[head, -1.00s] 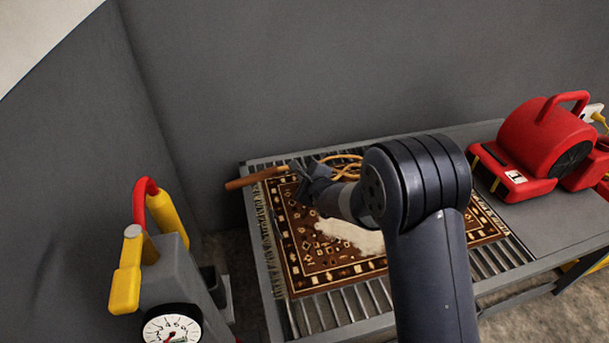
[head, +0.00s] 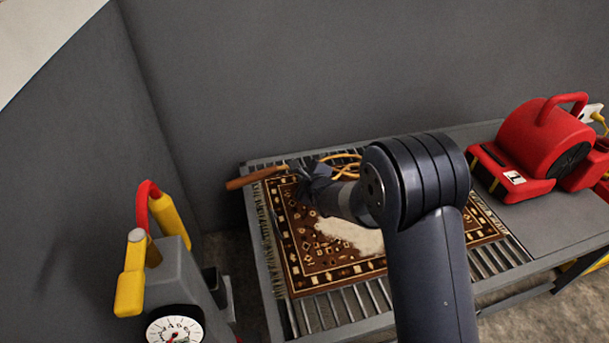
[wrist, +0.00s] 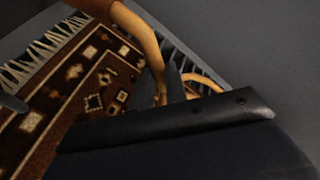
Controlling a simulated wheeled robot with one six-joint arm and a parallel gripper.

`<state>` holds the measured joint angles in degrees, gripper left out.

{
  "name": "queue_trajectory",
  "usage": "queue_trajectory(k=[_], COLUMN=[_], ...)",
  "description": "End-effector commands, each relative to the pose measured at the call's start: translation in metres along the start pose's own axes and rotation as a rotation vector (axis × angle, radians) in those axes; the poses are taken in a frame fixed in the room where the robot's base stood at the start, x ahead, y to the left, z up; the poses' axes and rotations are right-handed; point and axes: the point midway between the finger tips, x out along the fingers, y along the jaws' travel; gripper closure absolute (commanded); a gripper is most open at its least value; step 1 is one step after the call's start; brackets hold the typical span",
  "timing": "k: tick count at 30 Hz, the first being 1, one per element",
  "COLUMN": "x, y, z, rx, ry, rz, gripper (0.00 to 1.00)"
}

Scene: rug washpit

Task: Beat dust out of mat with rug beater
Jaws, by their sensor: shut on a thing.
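The brown patterned mat (head: 300,262) lies flat on a slatted grey bench, with a pale dusty patch (head: 350,236) near its middle. My gripper (head: 302,176) is at the mat's far left part, shut on the rug beater. The beater's brown handle (head: 256,178) sticks out to the left past the bench edge, and its looped cane head (head: 343,166) shows to the right behind my arm. In the wrist view the beater's cane shaft (wrist: 143,38) runs down to the jaws, with the mat (wrist: 75,92) and its white fringe below. My arm hides part of the mat and beater.
A red blower (head: 535,145) stands on the right part of the bench (head: 575,225). A grey machine (head: 165,275) with yellow and red handles and a dial stands at the lower left. A grey wall is close behind the bench.

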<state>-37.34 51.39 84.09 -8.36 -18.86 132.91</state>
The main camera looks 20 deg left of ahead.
Motion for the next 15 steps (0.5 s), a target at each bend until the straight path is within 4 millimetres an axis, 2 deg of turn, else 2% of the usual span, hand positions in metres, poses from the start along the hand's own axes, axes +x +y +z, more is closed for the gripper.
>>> queue_trajectory(k=[5, 11, 12, 15], x=[0.006, 0.024, 0.019, 0.017], y=[0.01, 0.037, 0.029, 0.027], z=[-0.007, -0.027, -0.022, -0.02], rx=[0.0, 0.0, 0.0, 0.0], ry=[0.0, -0.001, -0.002, -0.001], rz=[-0.001, -0.001, -0.003, -0.001], gripper=[1.0, 1.0, 1.0, 1.0])
